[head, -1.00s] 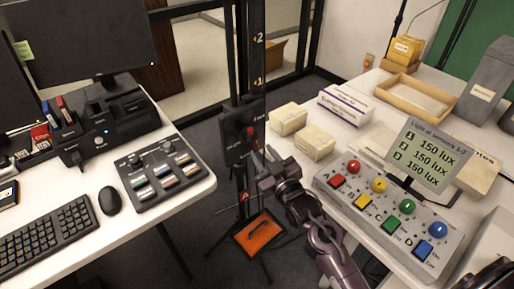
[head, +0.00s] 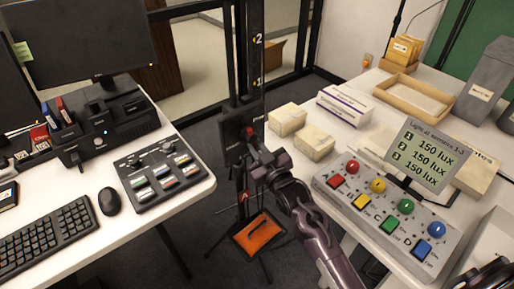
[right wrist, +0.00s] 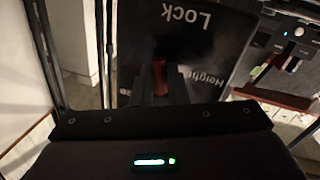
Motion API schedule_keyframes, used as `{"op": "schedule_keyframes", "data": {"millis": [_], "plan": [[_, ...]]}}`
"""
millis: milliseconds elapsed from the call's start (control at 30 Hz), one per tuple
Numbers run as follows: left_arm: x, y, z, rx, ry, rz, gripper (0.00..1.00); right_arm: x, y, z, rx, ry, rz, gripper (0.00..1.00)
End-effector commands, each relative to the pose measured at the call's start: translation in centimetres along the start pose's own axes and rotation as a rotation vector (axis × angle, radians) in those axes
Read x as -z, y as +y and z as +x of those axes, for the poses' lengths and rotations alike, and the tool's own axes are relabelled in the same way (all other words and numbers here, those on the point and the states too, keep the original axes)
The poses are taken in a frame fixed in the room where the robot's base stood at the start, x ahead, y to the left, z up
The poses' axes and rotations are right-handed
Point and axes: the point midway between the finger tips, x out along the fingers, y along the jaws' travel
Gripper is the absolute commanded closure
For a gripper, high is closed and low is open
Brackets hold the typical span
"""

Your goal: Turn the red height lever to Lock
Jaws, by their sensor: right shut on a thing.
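The red height lever (head: 250,132) is on a black panel on the dark upright post, in the middle of the head view. In the right wrist view the lever (right wrist: 159,76) stands in front of the panel (right wrist: 212,42), whose words "Lock" and "Height" appear upside down. My right gripper (head: 255,158) is at the lever and shut on it; the gripper's body hides part of the lever and panel. The lever's exact angle relative to "Lock" is hard to tell. My left gripper is not in view.
A left desk holds a switch box (head: 162,176), mouse and keyboard. A right table holds a button console (head: 385,215) with a lux display (head: 424,152) and several boxes. An orange pedal (head: 259,236) is on the floor below the post.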

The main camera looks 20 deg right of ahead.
Motion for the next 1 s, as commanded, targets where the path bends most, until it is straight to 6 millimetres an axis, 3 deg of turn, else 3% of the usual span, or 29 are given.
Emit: {"op": "schedule_keyframes", "data": {"millis": [367,767,800,900,1000], "plan": [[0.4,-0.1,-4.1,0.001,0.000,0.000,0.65,0.6,-0.7,-0.1,0.013,-0.049,0.233,1.00],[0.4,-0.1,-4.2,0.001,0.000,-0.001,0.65,0.2,-1.0,-0.2,0.016,-0.055,0.282,1.00],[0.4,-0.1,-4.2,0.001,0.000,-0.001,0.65,0.2,-1.0,-0.2,0.016,-0.055,0.282,0.81],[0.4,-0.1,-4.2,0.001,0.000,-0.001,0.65,0.2,-1.0,-0.2,0.016,-0.055,0.281,0.68],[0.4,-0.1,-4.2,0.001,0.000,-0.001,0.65,0.2,-1.0,-0.2,0.016,-0.055,0.280,0.66]]}}
